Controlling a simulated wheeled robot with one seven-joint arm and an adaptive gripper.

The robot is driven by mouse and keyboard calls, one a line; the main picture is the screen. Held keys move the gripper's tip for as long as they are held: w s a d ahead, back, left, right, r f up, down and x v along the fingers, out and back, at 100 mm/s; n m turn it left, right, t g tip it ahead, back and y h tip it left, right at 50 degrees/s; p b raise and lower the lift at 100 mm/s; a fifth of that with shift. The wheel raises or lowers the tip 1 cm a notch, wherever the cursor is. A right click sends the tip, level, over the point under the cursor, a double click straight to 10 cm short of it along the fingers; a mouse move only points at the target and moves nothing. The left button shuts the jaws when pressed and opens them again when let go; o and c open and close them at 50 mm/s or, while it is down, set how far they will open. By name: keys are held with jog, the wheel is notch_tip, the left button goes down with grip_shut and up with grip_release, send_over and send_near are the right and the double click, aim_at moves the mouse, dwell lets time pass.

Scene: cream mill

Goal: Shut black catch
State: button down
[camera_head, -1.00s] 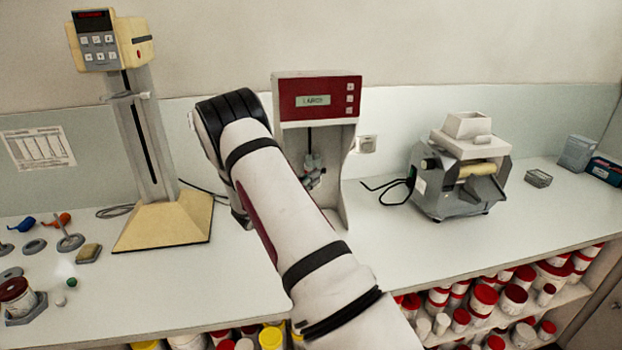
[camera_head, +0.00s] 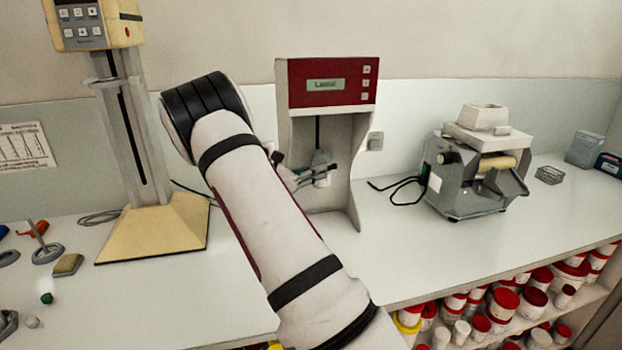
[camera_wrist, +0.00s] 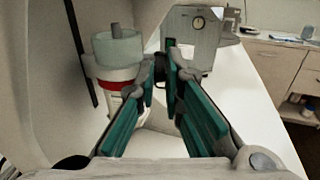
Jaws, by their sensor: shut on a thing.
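The red-fronted machine (camera_head: 326,83) stands upright at the back of the counter. In its open bay is a clamp holder, which shows in the wrist view as a pale green cup (camera_wrist: 117,48) above a red and white container. My gripper (camera_head: 322,178) reaches into this bay from the left, partly hidden by my arm. In the wrist view my gripper (camera_wrist: 165,72) has its green-padded fingers closed at the tips on a small dark piece, apparently the black catch (camera_wrist: 160,68), just right of the cup. The catch's exact position is hard to tell.
A cream stand (camera_head: 155,230) is left of the machine. A grey roller mill (camera_head: 465,185) with a loose black cable is to the right. Small tools lie at the far left. Red-lidded jars (camera_head: 505,300) fill the shelf below.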

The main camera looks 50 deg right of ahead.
dwell(0.4)
jog(key=c, duration=1.7)
grip_release()
jog(key=v, duration=0.8)
